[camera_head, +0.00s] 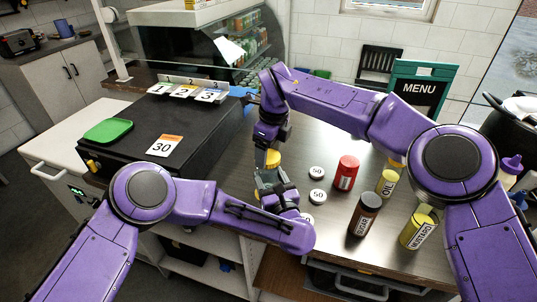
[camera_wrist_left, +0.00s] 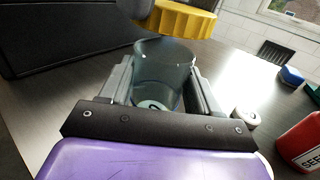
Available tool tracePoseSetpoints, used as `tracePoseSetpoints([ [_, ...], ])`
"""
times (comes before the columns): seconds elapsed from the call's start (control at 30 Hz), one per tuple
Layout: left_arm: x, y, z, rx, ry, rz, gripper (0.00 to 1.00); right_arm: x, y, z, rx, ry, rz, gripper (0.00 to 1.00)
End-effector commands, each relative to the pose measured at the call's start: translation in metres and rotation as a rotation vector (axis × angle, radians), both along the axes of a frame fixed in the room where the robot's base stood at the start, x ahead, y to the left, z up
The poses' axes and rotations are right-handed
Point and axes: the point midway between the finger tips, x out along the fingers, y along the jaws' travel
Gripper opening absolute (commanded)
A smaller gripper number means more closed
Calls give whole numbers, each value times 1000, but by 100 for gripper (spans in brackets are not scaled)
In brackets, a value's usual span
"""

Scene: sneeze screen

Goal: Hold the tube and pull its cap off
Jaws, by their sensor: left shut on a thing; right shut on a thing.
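The clear, bluish tube (camera_wrist_left: 165,70) is upright between the fingers of my left gripper (camera_head: 270,182), which is shut on it. Its upper rim shows open in the left wrist view. The yellow ribbed cap (camera_head: 273,159) is above the tube and apart from it. It also shows in the left wrist view (camera_wrist_left: 180,20), beyond the tube's rim. My right gripper (camera_head: 270,148) comes down from above and is shut on the cap. Its fingertips are partly hidden in the head view.
Right of the grippers, white discs marked 50 (camera_head: 317,173), a red jar (camera_head: 345,173), a brown bottle (camera_head: 364,215), an oil bottle (camera_head: 388,183) and a mustard bottle (camera_head: 419,228) stand on the counter. A black box (camera_head: 190,130) stands left. Bare counter lies behind the discs.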

Motion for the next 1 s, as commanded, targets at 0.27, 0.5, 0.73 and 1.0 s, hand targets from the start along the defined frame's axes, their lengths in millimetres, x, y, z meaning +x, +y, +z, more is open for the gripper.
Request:
tracePoseSetpoints([
  [0.27, -2, 1, -7, 4, 15, 3, 7, 0, 0, 27, 1, 0, -1, 36],
  [0.5, -2, 1, -6, 3, 13, 2, 91, 0, 0, 27, 1, 0, -1, 36],
  [0.73, -1, 1, -3, 1, 7, 2, 91, 0, 0, 27, 1, 0, -1, 36],
  [1.0, -35, -12, -6, 3, 4, -5, 91, 0, 0, 11, 1, 0, -1, 36],
])
